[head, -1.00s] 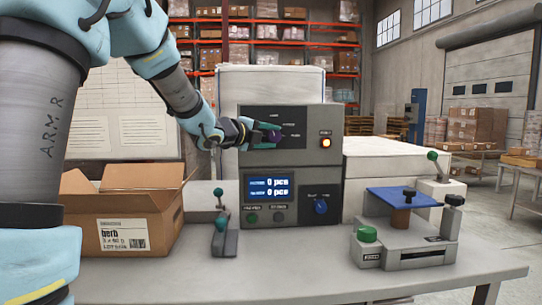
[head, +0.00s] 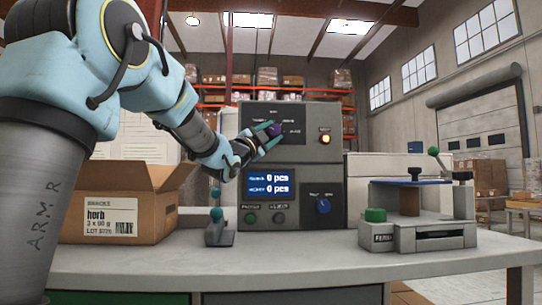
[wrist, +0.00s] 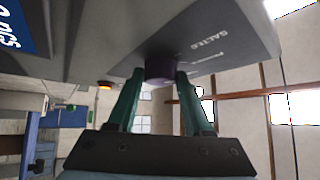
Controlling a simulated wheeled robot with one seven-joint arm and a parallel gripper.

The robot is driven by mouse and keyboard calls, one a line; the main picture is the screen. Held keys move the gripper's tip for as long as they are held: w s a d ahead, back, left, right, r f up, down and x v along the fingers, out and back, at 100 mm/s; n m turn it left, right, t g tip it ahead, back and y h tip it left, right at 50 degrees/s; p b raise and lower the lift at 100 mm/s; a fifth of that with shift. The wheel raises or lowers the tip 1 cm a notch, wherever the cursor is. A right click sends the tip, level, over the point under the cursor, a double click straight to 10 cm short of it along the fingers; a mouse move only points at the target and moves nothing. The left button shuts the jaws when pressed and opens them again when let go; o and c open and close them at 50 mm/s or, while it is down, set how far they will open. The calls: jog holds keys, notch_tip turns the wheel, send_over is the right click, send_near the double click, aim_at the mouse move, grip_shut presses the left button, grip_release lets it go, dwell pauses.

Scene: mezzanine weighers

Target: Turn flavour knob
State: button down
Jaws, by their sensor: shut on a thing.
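The flavour knob is a dark purple knob (head: 275,129) on the dark upper panel of the grey control box (head: 311,168). Printed labels surround it, too small to read surely. My gripper (head: 268,134) reaches it from the lower left, with teal fingers on either side of the knob. In the wrist view the knob (wrist: 160,66) sits between the tips of my two fingers (wrist: 160,82), and the gripper is shut on it. The knob's pointer direction cannot be made out.
An orange lit button (head: 325,137) and a blue knob (head: 323,205) are on the same box. An open herb carton (head: 165,216) stands left, a small teal-knobbed lever (head: 217,226) beside the box. A grey fixture (head: 435,235) stands right on the table (head: 330,262).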

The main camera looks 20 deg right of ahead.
jog(key=n+t+b, duration=0.1)
jog(key=n+b, duration=0.1)
jog(key=f+n+t+b, duration=0.1)
jog(key=n+t+b, duration=0.1)
jog(key=b, duration=0.1)
jog(key=shift+d, duration=0.15)
jog(key=n+t+b, duration=0.1)
jog(key=n+t+y+b, duration=0.1)
jog(key=shift+r+t, duration=0.2)
jog(key=shift+t, duration=0.1)
jog(key=shift+r+n, duration=0.1)
jog(key=shift+n, duration=0.3)
jog(key=shift+c, duration=1.5)
grip_release()
jog(key=shift+s, duration=0.1)
jog(key=v, duration=1)
jog(key=shift+s+a+b, duration=0.2)
jog(key=shift+s+b, duration=0.05)
jog(key=shift+b, duration=0.15)
